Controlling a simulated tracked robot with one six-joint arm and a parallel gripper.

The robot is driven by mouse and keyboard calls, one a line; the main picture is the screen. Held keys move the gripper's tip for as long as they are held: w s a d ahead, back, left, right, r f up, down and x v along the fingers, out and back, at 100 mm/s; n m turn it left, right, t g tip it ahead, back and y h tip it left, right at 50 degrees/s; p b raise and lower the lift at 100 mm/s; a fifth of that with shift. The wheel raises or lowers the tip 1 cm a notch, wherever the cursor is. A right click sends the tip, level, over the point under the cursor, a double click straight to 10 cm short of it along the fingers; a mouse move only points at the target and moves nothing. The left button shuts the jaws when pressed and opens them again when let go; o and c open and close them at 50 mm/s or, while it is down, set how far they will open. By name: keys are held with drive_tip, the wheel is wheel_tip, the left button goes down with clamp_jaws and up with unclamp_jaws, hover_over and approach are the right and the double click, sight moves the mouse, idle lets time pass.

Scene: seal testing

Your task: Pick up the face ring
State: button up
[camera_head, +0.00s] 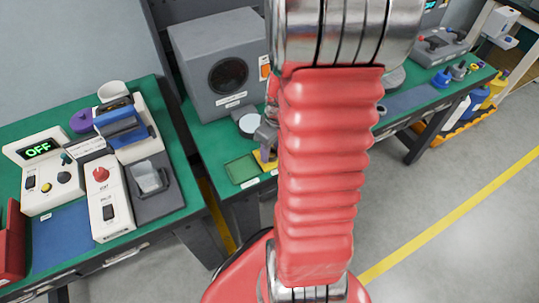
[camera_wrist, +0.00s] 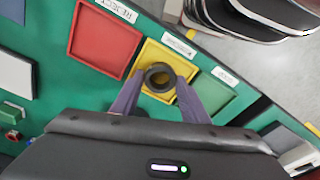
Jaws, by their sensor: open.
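A dark ring (camera_wrist: 159,77), which looks like the face ring, lies over the yellow square tray (camera_wrist: 151,56) in the wrist view. My gripper (camera_wrist: 160,82) is open, with one purple finger on each side of the ring. The fingertips appear close to the ring's sides, with no clear grip on it. I cannot tell their exact height above the tray. In the head view, my red-sleeved arm hides much of the work area; a bit of the yellow tray (camera_head: 262,160) shows beside it, and the ring cannot be made out.
A red tray (camera_wrist: 104,40) labelled REJECT is left of the yellow one, and a green tray (camera_wrist: 212,98) is to its right. In the head view, a grey box with a round dark window (camera_head: 222,77) stands behind. A bench with an OFF display (camera_head: 40,149) is at left.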

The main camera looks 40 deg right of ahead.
drive_tip(key=shift+c, duration=0.2)
drive_tip(key=c, duration=0.6)
drive_tip(key=shift+r, duration=0.1)
drive_tip(key=shift+c, duration=0.2)
wheel_tip(320, 180, up, 10)
idle(0.5)
drive_tip(key=shift+w, duration=0.1)
idle(0.4)
